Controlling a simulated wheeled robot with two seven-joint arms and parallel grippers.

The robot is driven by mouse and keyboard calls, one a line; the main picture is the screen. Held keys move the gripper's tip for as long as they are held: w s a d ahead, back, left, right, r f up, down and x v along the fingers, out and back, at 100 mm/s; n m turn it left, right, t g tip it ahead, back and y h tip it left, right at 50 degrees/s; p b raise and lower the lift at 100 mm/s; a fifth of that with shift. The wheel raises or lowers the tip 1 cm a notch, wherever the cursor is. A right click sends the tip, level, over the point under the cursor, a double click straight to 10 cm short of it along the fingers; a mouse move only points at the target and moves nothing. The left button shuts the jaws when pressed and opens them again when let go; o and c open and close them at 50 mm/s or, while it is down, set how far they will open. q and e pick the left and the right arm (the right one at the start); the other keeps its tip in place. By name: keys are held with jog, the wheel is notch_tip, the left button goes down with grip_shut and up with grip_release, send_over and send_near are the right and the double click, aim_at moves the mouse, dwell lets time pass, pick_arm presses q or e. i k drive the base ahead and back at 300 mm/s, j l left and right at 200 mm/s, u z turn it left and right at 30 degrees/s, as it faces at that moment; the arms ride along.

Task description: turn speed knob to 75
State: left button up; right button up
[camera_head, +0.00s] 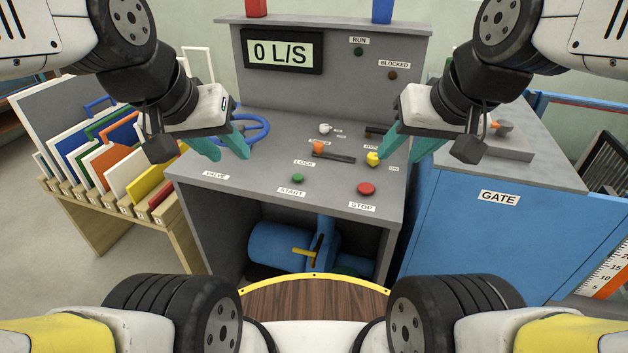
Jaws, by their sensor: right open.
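A grey control console (290,187) stands in front of me. A small white knob (325,128) sits on its sloped top, with tiny labels beside it that I cannot read. A yellow knob (373,159) sits lower right, next to an ON label. I cannot read which control is marked speed. The display (283,52) reads 0 L/S. My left gripper (232,157) is open and empty, over the console's left side, by the blue valve wheel (250,129). My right gripper (404,157) is open and empty, just right of the yellow knob; contact is not visible.
An orange-handled lock lever (318,148), a green START button (297,178) and a red STOP button (367,188) share the panel. A rack of coloured panels (125,172) stands left. A blue GATE cabinet (470,225) stands right.

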aim_at(324, 128)
jog(key=i+j, duration=0.75)
jog(key=i+j+z, duration=0.05)
